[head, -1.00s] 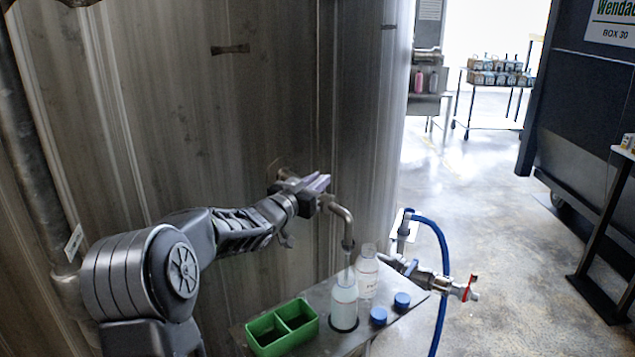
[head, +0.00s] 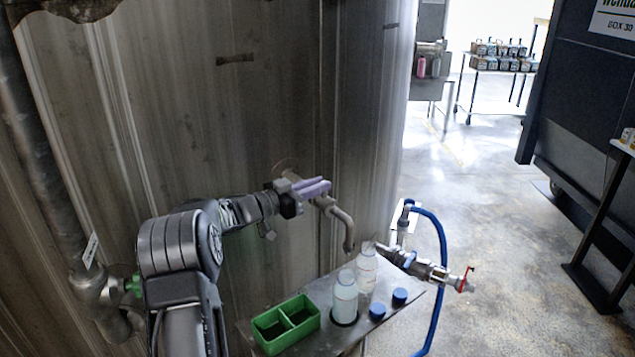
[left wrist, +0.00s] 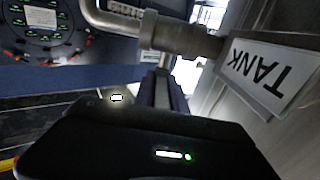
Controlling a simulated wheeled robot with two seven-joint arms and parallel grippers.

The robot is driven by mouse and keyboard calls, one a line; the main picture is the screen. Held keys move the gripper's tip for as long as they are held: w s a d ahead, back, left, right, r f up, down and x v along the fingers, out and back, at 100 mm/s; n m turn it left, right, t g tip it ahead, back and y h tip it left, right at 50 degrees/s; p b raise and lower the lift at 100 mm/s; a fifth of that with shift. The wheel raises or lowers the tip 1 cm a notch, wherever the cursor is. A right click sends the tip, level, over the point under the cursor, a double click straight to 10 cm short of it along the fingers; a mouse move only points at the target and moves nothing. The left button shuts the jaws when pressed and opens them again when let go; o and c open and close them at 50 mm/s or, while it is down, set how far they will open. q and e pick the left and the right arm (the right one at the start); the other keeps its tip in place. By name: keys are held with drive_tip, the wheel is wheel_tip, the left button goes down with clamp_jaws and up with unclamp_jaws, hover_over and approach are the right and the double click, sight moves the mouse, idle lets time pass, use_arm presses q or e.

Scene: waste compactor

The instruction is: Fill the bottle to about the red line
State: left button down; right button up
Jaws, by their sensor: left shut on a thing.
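A clear bottle (head: 344,300) with pale bluish contents stands upright on the small metal shelf (head: 395,312), below the tap's bent spout (head: 346,228). Its exact level and a red line on it are too small to make out. A second clear bottle (head: 367,272) with faint reddish marking stands just behind it. My left gripper (head: 312,188) is at the tap on the tank wall, shut on the tap handle; lilac bars show there. The tap's pipe also shows in the left wrist view (left wrist: 175,35). My right gripper is out of view.
A green two-part box (head: 285,325) and two blue caps (head: 399,297) are on the shelf. A valve with a red lever (head: 464,280) and a blue hose (head: 441,260) stick out at the right.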

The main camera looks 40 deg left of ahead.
use_arm(q)
drive_tip(key=shift+r, duration=0.1)
drive_tip(key=c, duration=1.4)
unclamp_jaws()
drive_tip(key=shift+o, duration=0.2)
drive_tip(key=shift+s, duration=0.1)
drive_tip(key=shift+s+a, duration=0.15)
drive_tip(key=shift+s, duration=0.15)
drive_tip(key=b+v, duration=0.2)
drive_tip(key=v, duration=0.5)
